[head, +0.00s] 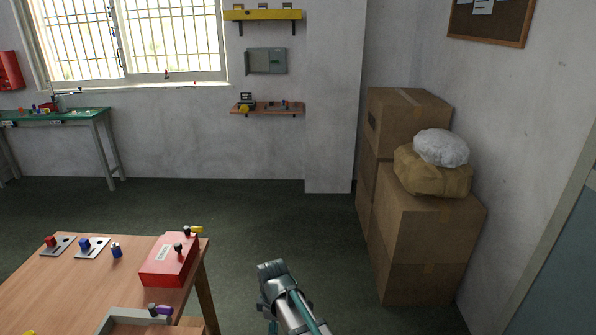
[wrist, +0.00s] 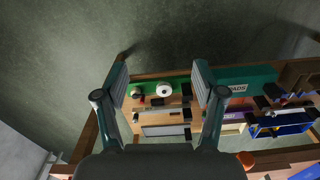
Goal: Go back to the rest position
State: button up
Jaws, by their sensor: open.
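My gripper (wrist: 163,78) shows in the wrist view with its two fingers spread wide and nothing between them. The fingers frame part of a wooden surface that lies beyond them, apart from them. In the head view a piece of my arm rises from the bottom edge over the floor, right of the wooden table (head: 110,275); I cannot make out the fingers there.
The table holds a red box (head: 166,262), a blue piece (head: 117,251) and grey plates. Stacked cardboard boxes (head: 425,235) stand right. The floor (head: 290,215) between is clear. The wrist view shows a white roll (wrist: 164,90) and a blue bin (wrist: 285,128).

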jog(key=s+d+f+m, duration=0.2)
jog(key=d+f+m, duration=0.1)
jog(key=d+m, duration=0.4)
jog(key=s+d+f+m, duration=0.2)
jog(key=d+f+m, duration=0.2)
jog(key=d, duration=0.5)
jog(key=s+d+f+m, duration=0.3)
jog(key=d+m, duration=0.3)
jog(key=d, duration=0.2)
jog(key=s+f+g, duration=0.3)
jog(key=s+f, duration=0.6)
jog(key=s, duration=0.5)
jog(key=s+f+g, duration=0.3)
jog(key=s+f, duration=0.6)
jog(key=s, duration=0.5)
jog(key=shift+s+a+f+g, duration=0.15)
jog(key=shift+s+f+g, duration=0.15)
jog(key=shift+g, duration=0.1)
